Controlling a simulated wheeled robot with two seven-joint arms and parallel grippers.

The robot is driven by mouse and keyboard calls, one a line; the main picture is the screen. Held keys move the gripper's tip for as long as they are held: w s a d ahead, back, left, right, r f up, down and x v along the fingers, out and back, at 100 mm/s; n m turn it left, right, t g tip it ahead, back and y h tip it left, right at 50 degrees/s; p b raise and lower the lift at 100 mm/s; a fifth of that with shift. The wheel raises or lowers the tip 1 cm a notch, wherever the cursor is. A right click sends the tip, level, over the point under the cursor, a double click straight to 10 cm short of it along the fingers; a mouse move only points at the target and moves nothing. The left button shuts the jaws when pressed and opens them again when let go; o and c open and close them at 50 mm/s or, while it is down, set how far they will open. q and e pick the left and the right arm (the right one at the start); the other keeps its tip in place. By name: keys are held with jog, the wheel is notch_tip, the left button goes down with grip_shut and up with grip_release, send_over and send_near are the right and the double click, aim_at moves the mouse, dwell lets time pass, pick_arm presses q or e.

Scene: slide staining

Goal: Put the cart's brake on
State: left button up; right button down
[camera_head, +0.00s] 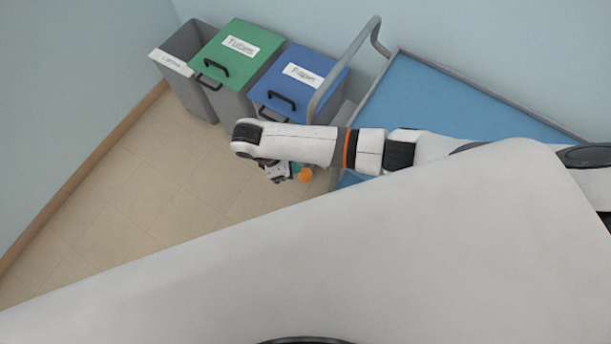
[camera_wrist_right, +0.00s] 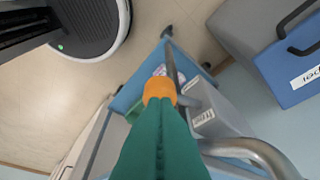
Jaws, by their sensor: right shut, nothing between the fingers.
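The cart (camera_head: 440,85) stands right of the bins in the head view, with a blue top, a grey rim and a bent grey tube handle (camera_head: 345,60). In the right wrist view the handle (camera_wrist_right: 255,152) crosses the lower right, and a blue part of the cart (camera_wrist_right: 130,95) shows beyond my fingers. A small dark part (camera_wrist_right: 167,31), possibly a castor, shows at its far end. My left gripper is out of view.
A grey open bin (camera_head: 183,75), a green-lidded bin (camera_head: 230,50) and a blue-lidded bin (camera_head: 300,75) stand against the wall beside the cart. A blue bin lid (camera_wrist_right: 290,65) is at the right in the wrist view. The tiled floor (camera_head: 130,200) left of the gripper is clear.

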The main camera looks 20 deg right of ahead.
aim_at(300, 175)
jog(key=b+x, duration=0.2)
jog(key=x, duration=0.1)
jog(key=shift+f, duration=0.25)
jog(key=shift+d, duration=0.15)
jog(key=shift+f+b, duration=1)
jog(key=shift+f, duration=0.55)
jog(key=a, duration=0.2)
jog(key=a+r+p, duration=0.1)
jog(key=shift+w, duration=0.35)
